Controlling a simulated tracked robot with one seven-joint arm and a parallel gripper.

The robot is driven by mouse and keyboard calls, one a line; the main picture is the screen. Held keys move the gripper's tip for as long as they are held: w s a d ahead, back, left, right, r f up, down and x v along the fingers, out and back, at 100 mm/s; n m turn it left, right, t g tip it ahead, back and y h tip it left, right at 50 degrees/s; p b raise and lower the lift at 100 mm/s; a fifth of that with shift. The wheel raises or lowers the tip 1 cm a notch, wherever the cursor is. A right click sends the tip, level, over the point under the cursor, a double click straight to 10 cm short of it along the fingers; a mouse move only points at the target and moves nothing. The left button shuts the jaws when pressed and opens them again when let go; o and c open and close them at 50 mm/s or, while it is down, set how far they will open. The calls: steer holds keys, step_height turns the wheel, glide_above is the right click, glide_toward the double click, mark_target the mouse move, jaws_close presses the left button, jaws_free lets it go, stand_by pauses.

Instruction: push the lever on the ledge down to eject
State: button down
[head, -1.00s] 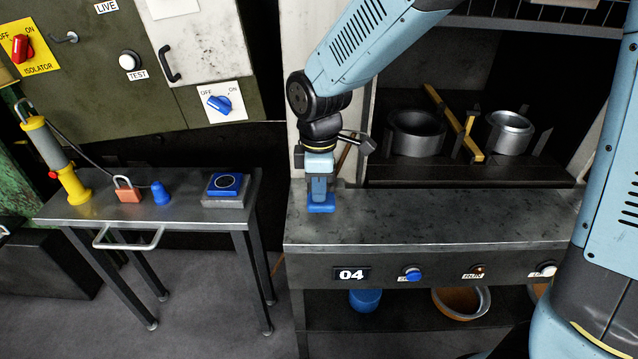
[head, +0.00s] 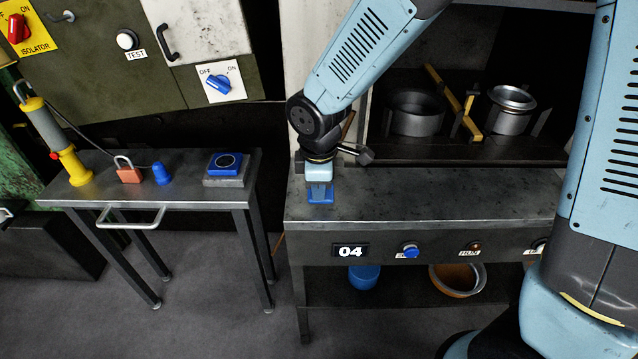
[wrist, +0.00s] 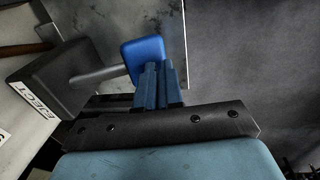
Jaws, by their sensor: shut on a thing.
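The lever shows in the wrist view as a grey rod (wrist: 97,76) with a blue block-shaped handle (wrist: 142,50) at its end. The rod comes out of a dark housing marked EJECT (wrist: 52,84). My gripper (wrist: 157,72) has its blue fingers closed together at the handle, and the handle shows beyond the fingertips. In the head view my gripper (head: 320,187) points down at the left end of the grey ledge (head: 420,200), with blue at its tips low over the top. My wrist and fingers hide most of the lever there.
Two metal pots (head: 415,112) stand in the recess behind the ledge, with a yellow bar between them. The ledge right of my gripper is clear. A side table (head: 100,195) at left holds a padlock, a blue cone and a blue-topped box. Buttons line the ledge front.

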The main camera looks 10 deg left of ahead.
steer(key=shift+s+d+f, duration=0.15)
steer(key=shift+s+f, duration=0.15)
steer(key=shift+s+r, duration=0.1)
steer(key=shift+r, duration=0.5)
steer(key=s+r, duration=0.5)
steer(key=r, duration=0.7)
steer(key=shift+d, duration=0.4)
steer(key=shift+d, duration=0.1)
steer(key=w+d+r+m+t, duration=0.1)
steer(key=w+d+r+m, duration=0.2)
steer(key=d, duration=0.5)
steer(key=w+d+r+m+t, duration=0.1)
steer(key=d+r+m, duration=0.3)
steer(key=d+m, duration=0.3)
steer(key=s+d+r+m+t, duration=0.1)
steer(key=s+d+r+m, duration=0.1)
steer(key=d+m, duration=0.3)
steer(key=s+d+r+m+t, duration=0.1)
steer(key=d+m, duration=0.4)
steer(key=d, duration=0.7)
steer(key=shift+s+d+r, duration=0.3)
steer(key=shift+s+r, duration=0.15)
steer(key=shift+s, duration=0.75)
